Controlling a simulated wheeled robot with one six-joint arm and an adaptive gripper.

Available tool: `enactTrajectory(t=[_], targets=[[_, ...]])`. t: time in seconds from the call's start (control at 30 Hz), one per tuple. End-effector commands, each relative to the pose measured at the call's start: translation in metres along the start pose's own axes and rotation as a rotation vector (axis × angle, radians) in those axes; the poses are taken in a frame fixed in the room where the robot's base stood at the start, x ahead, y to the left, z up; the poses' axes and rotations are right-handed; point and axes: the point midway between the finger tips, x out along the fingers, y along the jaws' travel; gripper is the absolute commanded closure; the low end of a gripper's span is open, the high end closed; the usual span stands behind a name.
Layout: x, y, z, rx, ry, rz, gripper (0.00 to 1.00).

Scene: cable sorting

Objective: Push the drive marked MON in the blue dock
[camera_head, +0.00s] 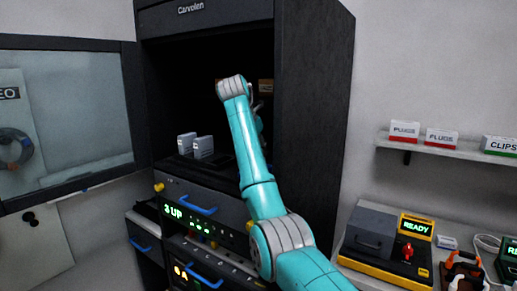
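Two pale blocks stand upright side by side on a dark unit inside the open cabinet: a left block (186,143) and a right block (204,147). They may be drives in a dock, but no MON marking can be read and no blue dock can be made out. My teal arm reaches into the cabinet, to the right of the blocks. My gripper (260,106) is mostly hidden behind the arm's end joint and in shadow, apart from the blocks. Its fingers cannot be made out clearly.
The dark cabinet's right side wall (318,110) stands close beside my arm. Its glass door (65,120) hangs open at left. Below are units with blue handles (199,210) and a green "3 UP" display. At right are a READY device (385,245) and a shelf (440,150) with boxes.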

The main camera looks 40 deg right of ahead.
Motion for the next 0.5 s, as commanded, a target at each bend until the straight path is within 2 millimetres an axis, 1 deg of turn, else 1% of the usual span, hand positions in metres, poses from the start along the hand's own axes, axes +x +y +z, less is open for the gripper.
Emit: enactTrajectory(t=[0.5], targets=[[0.0027,0.0,-0.0017,0.0,-0.001,0.0,1.0]])
